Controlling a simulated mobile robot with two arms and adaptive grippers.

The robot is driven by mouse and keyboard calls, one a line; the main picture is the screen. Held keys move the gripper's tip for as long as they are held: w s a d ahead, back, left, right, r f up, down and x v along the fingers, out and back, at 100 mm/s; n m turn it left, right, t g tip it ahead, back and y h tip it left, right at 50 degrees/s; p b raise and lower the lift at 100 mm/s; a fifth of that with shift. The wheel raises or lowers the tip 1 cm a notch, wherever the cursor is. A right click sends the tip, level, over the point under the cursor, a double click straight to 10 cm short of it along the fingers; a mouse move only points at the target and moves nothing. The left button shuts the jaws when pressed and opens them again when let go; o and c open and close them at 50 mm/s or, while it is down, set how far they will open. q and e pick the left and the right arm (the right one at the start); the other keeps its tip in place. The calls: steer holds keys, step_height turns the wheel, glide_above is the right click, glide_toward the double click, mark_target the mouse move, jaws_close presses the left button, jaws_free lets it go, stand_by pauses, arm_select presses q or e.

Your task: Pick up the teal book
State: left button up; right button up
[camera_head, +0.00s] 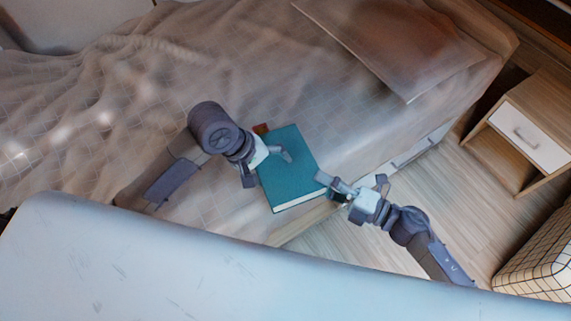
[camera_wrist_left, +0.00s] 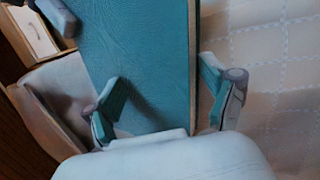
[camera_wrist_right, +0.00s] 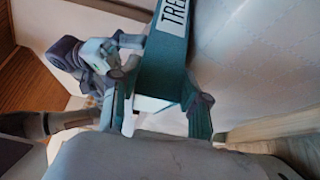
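The teal book (camera_head: 290,172) lies with its cover up near the bed's front edge, its white page edge facing the lower side. My left gripper (camera_head: 270,167) is at the book's left edge with its fingers apart. In the left wrist view, one finger is over the cover (camera_wrist_left: 150,60) and the other is beside the book's edge; the fingers are open (camera_wrist_left: 165,105). My right gripper (camera_head: 354,184) is at the book's right edge, fingers spread. The right wrist view shows the lettered spine (camera_wrist_right: 165,65) between its open fingers (camera_wrist_right: 160,108). Whether either gripper touches the book is unclear.
The bed (camera_head: 220,85) has a rumpled cover and a brown pillow (camera_head: 395,40). A small reddish-brown thing (camera_head: 261,129) shows at the book's upper left corner. A wooden nightstand (camera_head: 530,135) with a white drawer stands right. The floor (camera_head: 440,195) between them is clear.

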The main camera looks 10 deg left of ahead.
arm_select(q)
steer(key=shift+s+a+f, duration=0.1)
steer(key=shift+s+f, duration=0.1)
steer(key=shift+f, duration=0.1)
steer(key=c, duration=0.7)
arm_select(e)
jaws_close()
arm_select(q)
steer(key=shift+r, duration=0.1)
steer(key=shift+c, duration=0.2)
arm_select(e)
steer(key=shift+r, duration=0.15)
